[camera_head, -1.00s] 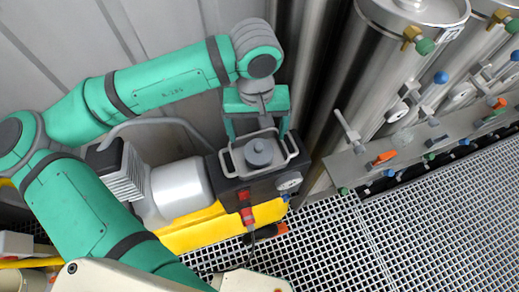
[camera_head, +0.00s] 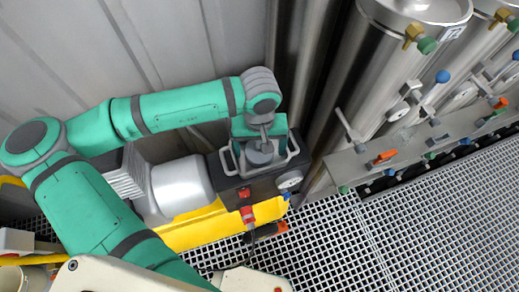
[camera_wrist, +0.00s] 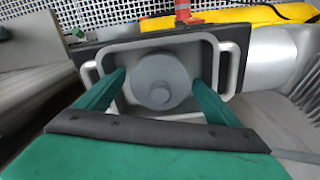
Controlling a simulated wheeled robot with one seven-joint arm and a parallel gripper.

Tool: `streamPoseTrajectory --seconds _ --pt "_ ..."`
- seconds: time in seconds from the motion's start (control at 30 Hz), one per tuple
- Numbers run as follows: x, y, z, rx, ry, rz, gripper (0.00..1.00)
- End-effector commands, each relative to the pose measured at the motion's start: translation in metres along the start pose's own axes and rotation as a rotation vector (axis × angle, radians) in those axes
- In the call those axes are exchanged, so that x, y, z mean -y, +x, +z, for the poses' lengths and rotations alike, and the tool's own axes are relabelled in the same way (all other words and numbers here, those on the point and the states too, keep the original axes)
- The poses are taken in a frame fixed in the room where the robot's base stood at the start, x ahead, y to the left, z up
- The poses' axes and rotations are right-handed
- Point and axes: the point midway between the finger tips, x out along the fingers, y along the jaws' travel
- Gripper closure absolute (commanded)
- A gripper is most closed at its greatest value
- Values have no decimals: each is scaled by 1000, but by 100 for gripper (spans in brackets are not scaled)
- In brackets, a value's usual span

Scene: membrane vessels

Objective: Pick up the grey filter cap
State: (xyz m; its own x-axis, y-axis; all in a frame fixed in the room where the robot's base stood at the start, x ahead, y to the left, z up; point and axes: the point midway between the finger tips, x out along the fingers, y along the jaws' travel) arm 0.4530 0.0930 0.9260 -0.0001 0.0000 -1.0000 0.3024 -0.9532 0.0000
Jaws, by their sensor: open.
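The grey filter cap (camera_head: 260,153) is a round stepped disc on top of the dark pump block, inside a pale handle frame (camera_head: 294,148). In the wrist view the cap (camera_wrist: 160,82) lies between the two green fingers of my gripper (camera_wrist: 160,84), with a gap on each side. My gripper (camera_head: 258,150) is open and sits low over the cap. In the head view it partly covers the cap's far side. I cannot tell how far the fingertips reach down beside it.
The pump's silver motor (camera_head: 182,186) stands left of the block on a yellow base (camera_head: 205,232). A gauge (camera_head: 290,179) and red fitting (camera_head: 248,214) are in front. Steel vessels (camera_head: 380,75) and a valve panel (camera_head: 410,150) stand right.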

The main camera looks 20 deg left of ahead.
Motion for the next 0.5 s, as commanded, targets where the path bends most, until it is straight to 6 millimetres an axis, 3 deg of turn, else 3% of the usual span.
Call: streamPoseTrajectory --seconds 0.17,0.37,0.5 --pt "0 0 0 0 0 0 13" --pt "0 0 0 0 0 0 57" --pt "0 0 0 0 0 0 57"
